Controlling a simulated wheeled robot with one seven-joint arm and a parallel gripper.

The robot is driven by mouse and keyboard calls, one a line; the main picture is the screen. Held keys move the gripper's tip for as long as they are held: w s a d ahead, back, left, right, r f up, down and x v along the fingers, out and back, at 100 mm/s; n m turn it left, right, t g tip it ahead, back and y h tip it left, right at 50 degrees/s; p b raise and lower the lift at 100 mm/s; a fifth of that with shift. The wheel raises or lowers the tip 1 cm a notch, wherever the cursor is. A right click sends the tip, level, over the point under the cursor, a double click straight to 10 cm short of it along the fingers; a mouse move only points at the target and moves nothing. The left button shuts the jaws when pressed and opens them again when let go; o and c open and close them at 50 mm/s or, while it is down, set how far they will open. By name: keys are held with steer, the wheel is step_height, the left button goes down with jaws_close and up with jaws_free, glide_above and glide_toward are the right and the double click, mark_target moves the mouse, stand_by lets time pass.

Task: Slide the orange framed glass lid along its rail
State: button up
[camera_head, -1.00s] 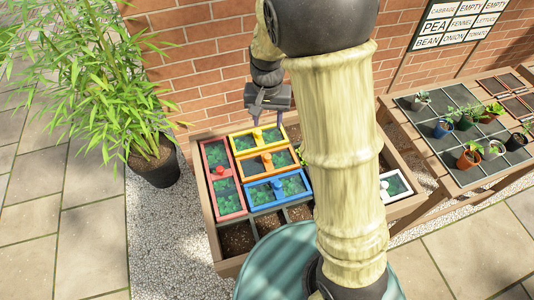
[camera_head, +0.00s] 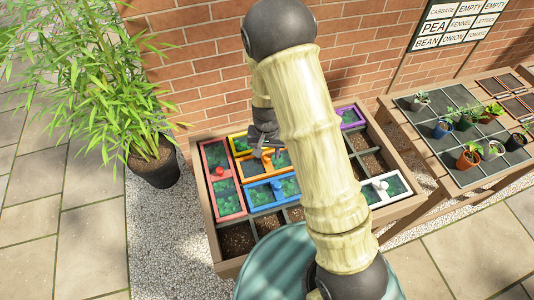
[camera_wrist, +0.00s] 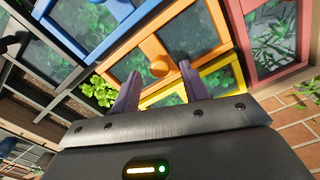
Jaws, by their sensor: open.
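The orange framed glass lid (camera_head: 245,166) lies in the wooden planter between the yellow lid (camera_head: 236,147) and the blue lid (camera_head: 262,204). In the wrist view the orange lid (camera_wrist: 133,51) shows its round orange knob (camera_wrist: 159,66) just beyond my fingertips. My gripper (camera_wrist: 157,78) is open and empty, its two fingers on either side of the knob's near side. In the head view my gripper (camera_head: 266,153) is over the orange lid and hides part of it, including some of the knob.
A red lid (camera_head: 221,178) borders the orange one on the left. A white lid (camera_head: 386,189) and a purple lid (camera_head: 351,117) sit at the planter's right. Open soil cells lie in front and at right. The brick wall (camera_head: 215,85) stands close behind.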

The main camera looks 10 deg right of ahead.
steer(key=shift+f, duration=0.85)
jaws_close()
steer(key=shift+w+d, duration=0.1)
